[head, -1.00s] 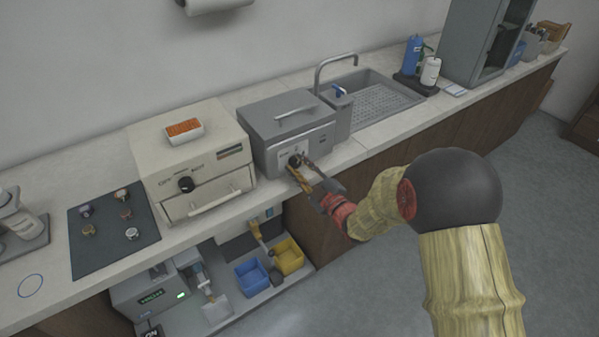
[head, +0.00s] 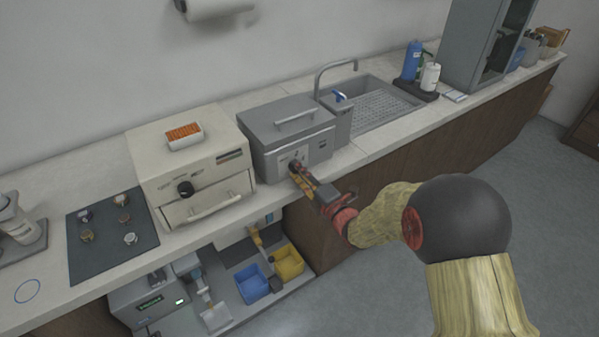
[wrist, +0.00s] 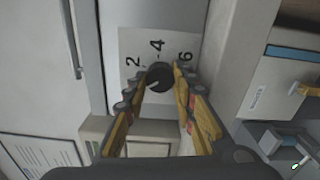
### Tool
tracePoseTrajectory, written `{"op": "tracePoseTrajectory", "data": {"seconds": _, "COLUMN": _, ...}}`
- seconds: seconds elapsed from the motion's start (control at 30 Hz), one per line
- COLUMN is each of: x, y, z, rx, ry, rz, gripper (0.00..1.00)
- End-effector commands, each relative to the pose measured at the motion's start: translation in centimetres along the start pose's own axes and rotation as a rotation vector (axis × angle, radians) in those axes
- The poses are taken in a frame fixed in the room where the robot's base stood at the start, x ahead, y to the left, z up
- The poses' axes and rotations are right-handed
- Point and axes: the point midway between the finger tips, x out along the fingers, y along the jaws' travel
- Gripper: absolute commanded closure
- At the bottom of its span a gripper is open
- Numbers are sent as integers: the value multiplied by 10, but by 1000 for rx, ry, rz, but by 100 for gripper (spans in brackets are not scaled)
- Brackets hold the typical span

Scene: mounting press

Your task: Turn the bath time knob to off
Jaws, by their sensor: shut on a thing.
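The grey bath (head: 290,130) is a lidded metal box on the counter, left of the sink. Its black knob (wrist: 159,76) sits on a pale dial plate (wrist: 130,45) with the numbers 2, 4 and 6 in the wrist view. A light mark on the knob seems to point to the lower left of that view. My gripper (wrist: 159,84) has its yellow fingers on both sides of the knob, shut on it. In the head view, my gripper (head: 297,169) is at the bath's front and hides the knob.
A cream oven-like unit (head: 190,160) with its own black knob stands left of the bath. A dark plate with several small round pieces (head: 112,230) lies further left. Blue and yellow bins (head: 289,262) are on the shelf below. The sink (head: 375,105) is to the right.

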Motion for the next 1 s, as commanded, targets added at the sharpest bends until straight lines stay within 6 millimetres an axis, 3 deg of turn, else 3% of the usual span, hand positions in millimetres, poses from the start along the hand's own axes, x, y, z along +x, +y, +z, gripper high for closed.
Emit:
{"op": "tracePoseTrajectory", "data": {"seconds": 0.77, "x": -1, "y": -3, "z": -2, "rx": -101, "ry": 3, "rz": -5, "gripper": 99}}
{"op": "tracePoseTrajectory", "data": {"seconds": 0.8, "x": -1, "y": -3, "z": -2, "rx": -100, "ry": 3, "rz": -5, "gripper": 72}}
{"op": "tracePoseTrajectory", "data": {"seconds": 1.0, "x": 0, "y": -2, "z": -1, "rx": -101, "ry": 2, "rz": -3, "gripper": 61}}
